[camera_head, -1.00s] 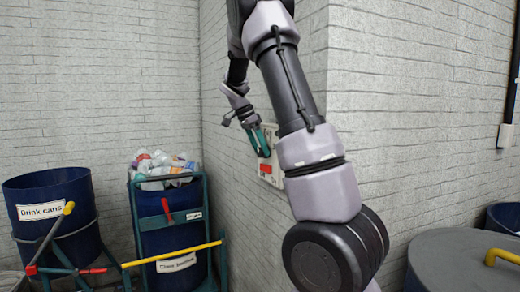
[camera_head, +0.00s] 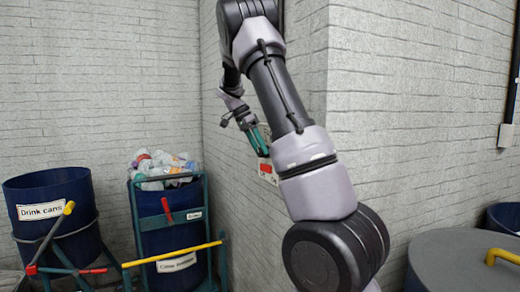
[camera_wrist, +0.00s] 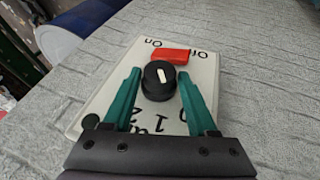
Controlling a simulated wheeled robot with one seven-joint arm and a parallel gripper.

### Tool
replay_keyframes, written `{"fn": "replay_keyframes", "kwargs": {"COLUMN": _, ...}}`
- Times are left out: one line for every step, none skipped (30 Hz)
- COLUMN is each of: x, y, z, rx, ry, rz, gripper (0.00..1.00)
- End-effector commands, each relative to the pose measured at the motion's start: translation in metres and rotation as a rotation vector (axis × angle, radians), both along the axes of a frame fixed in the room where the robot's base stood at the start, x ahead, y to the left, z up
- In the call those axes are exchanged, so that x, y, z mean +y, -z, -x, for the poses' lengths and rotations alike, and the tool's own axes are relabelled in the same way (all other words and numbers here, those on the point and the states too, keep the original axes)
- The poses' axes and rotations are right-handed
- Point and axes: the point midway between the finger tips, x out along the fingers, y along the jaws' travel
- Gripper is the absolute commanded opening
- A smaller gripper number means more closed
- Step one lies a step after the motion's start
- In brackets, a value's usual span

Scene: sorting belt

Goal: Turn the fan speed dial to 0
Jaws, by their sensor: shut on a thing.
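The fan speed dial (camera_wrist: 158,82) is a round black knob with a short white mark on top. It sits on a pale wall panel (camera_wrist: 108,98) with printed numbers, partly hidden by my gripper. In the wrist view, the mark points roughly toward the red switch (camera_wrist: 173,56), which has On and Off printed beside it. My gripper (camera_wrist: 159,82) has its green fingers on both sides of the dial and is shut on it. In the head view, my gripper (camera_head: 260,142) is at the wall, above the red switch (camera_head: 265,168); the dial is hidden there.
A drink cans bin (camera_head: 48,215) and a blue bin of plastic bottles (camera_head: 170,235) stand at the left, with a yellow bar (camera_head: 172,254) in front. The wall corner is right of the panel. A grey lid (camera_head: 465,260) with a yellow handle is at lower right.

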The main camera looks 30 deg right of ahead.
Motion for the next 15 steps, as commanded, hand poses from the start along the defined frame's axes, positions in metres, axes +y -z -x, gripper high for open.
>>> {"fn": "replay_keyframes", "kwargs": {"x": -0.0004, "y": 0.0018, "z": -0.0015, "rx": 0.04, "ry": 0.003, "rz": 0.003, "gripper": 0.03}}
{"fn": "replay_keyframes", "kwargs": {"x": -0.0006, "y": 0.0017, "z": -0.0021, "rx": 0.063, "ry": 0.003, "rz": 0.004, "gripper": 0.03}}
{"fn": "replay_keyframes", "kwargs": {"x": -0.0005, "y": 0.0023, "z": -0.0026, "rx": 0.097, "ry": 0.003, "rz": 0.005, "gripper": 0.03}}
{"fn": "replay_keyframes", "kwargs": {"x": -0.0006, "y": 0.0023, "z": -0.0032, "rx": 0.121, "ry": 0.002, "rz": 0.006, "gripper": 0.03}}
{"fn": "replay_keyframes", "kwargs": {"x": -0.0003, "y": 0.0028, "z": -0.0035, "rx": 0.146, "ry": 0.002, "rz": 0.006, "gripper": 0.03}}
{"fn": "replay_keyframes", "kwargs": {"x": -0.0002, "y": 0.0029, "z": -0.004, "rx": 0.18, "ry": 0.002, "rz": 0.008, "gripper": 0.02}}
{"fn": "replay_keyframes", "kwargs": {"x": 0.0, "y": 0.0032, "z": -0.0044, "rx": 0.203, "ry": 0.002, "rz": 0.008, "gripper": 0.02}}
{"fn": "replay_keyframes", "kwargs": {"x": -0.0001, "y": 0.0031, "z": -0.0047, "rx": 0.226, "ry": 0.001, "rz": 0.01, "gripper": 0.02}}
{"fn": "replay_keyframes", "kwargs": {"x": -0.0002, "y": 0.0036, "z": -0.0052, "rx": 0.257, "ry": 0.001, "rz": 0.011, "gripper": 0.02}}
{"fn": "replay_keyframes", "kwargs": {"x": -0.0002, "y": 0.0035, "z": -0.0055, "rx": 0.278, "ry": 0.001, "rz": 0.012, "gripper": 0.02}}
{"fn": "replay_keyframes", "kwargs": {"x": -0.0004, "y": 0.0039, "z": -0.0056, "rx": 0.3, "ry": 0.002, "rz": 0.013, "gripper": 0.02}}
{"fn": "replay_keyframes", "kwargs": {"x": -0.0004, "y": 0.0037, "z": -0.0061, "rx": 0.327, "ry": 0.002, "rz": 0.013, "gripper": 0.01}}
{"fn": "replay_keyframes", "kwargs": {"x": -0.0005, "y": 0.0041, "z": -0.0062, "rx": 0.347, "ry": 0.002, "rz": 0.015, "gripper": 0.0}}
{"fn": "replay_keyframes", "kwargs": {"x": -0.0005, "y": 0.0041, "z": -0.0064, "rx": 0.365, "ry": 0.003, "rz": 0.015, "gripper": 0.0}}
{"fn": "replay_keyframes", "kwargs": {"x": -0.0008, "y": 0.004, "z": -0.0066, "rx": 0.388, "ry": 0.002, "rz": 0.017, "gripper": 0.0}}
